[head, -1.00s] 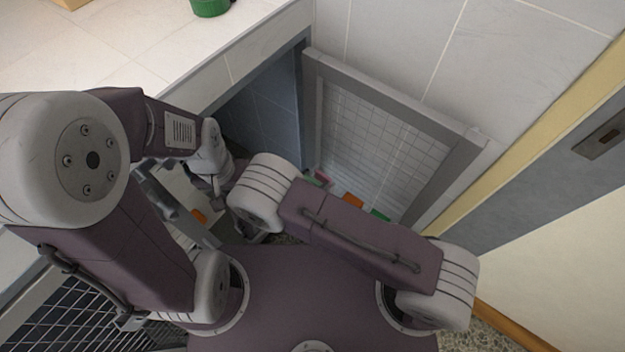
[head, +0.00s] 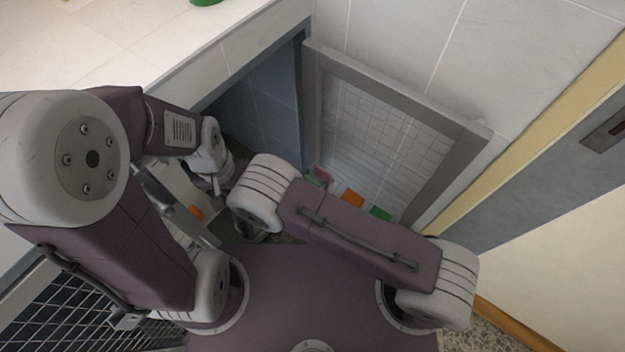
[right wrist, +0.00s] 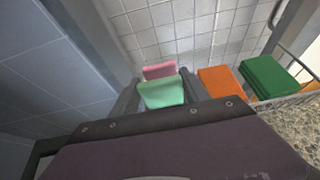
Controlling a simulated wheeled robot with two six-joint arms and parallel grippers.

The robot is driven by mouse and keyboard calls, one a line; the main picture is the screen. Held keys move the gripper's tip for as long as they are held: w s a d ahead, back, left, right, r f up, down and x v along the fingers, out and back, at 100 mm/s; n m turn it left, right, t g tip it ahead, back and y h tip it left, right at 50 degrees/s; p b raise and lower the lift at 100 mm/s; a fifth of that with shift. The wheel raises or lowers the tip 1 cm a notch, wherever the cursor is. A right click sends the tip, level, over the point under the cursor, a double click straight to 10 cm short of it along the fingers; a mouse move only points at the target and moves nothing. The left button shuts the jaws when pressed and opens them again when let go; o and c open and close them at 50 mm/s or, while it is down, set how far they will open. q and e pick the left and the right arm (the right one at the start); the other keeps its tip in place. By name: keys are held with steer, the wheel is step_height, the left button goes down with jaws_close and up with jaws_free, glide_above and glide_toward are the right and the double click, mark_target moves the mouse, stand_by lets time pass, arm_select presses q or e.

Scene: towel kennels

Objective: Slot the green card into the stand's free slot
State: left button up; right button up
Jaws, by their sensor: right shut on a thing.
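A mint green card (right wrist: 162,94) is held between the two fingers of my right gripper (right wrist: 160,97) in the right wrist view. A pink piece (right wrist: 159,70) shows just behind its top edge; whether they touch is unclear.
An orange block (right wrist: 220,91) and a dark green block (right wrist: 268,77) lie right of the card, by a wire basket edge (right wrist: 290,98). A grey-framed panel (head: 400,95) stands behind. A pale counter (head: 130,45) is at upper left.

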steer(key=shift+f+b, duration=0.35)
steer(key=shift+f, duration=0.25)
steer(key=o, duration=1.4)
